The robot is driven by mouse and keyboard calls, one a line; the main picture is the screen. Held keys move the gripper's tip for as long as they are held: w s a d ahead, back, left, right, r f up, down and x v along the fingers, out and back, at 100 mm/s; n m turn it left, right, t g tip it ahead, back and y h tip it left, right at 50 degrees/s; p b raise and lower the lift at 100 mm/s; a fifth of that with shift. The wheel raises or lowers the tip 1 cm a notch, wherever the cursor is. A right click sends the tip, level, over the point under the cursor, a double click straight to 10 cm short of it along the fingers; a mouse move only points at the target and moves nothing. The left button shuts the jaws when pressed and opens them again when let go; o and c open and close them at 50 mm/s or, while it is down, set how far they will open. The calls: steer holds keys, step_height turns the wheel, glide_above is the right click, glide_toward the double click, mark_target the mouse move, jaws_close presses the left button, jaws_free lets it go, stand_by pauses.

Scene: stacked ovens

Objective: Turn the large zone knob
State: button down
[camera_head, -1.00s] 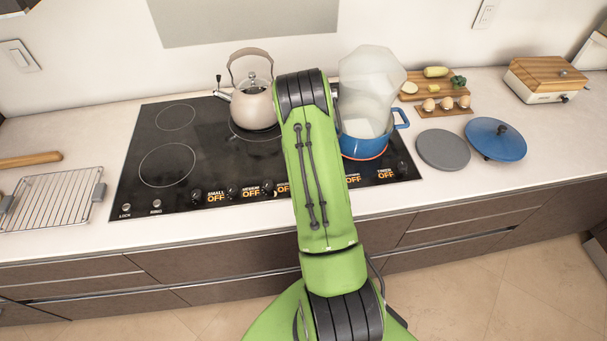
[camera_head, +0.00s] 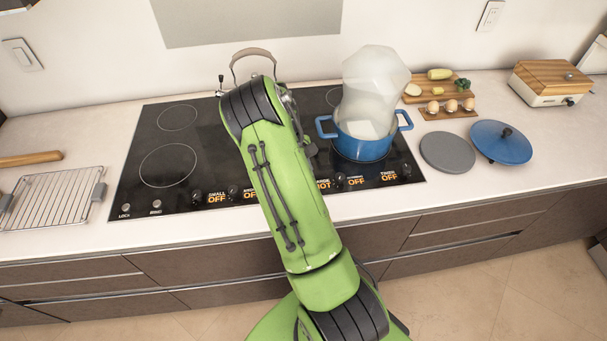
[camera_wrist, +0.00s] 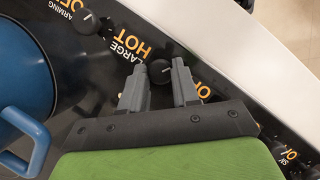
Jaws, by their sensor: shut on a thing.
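The large zone knob (camera_wrist: 160,71) is a small black dial beside the label "LARGE HOT" in the wrist view. My gripper (camera_wrist: 159,66) has its two grey fingers on either side of this knob and is shut on it. In the head view my green arm hides the gripper and the knob. There the "HOT" readout (camera_head: 323,184) shows just right of my arm.
A blue pot (camera_head: 362,148) with a pale translucent thing rising from it stands on the cooktop (camera_head: 215,150) right of my arm. The warming knob (camera_wrist: 86,22) is nearby. A kettle (camera_head: 255,52) is mostly hidden behind my arm.

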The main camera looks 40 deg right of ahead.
steer(key=shift+n, duration=0.3)
steer(key=c, duration=0.8)
jaws_free()
steer(key=shift+c, duration=0.2)
steer(key=p+v, duration=0.2)
steer(key=v, duration=1.3)
steer(key=shift+a+r, duration=0.2)
steer(key=shift+r, duration=0.15)
steer(key=shift+w, duration=0.15)
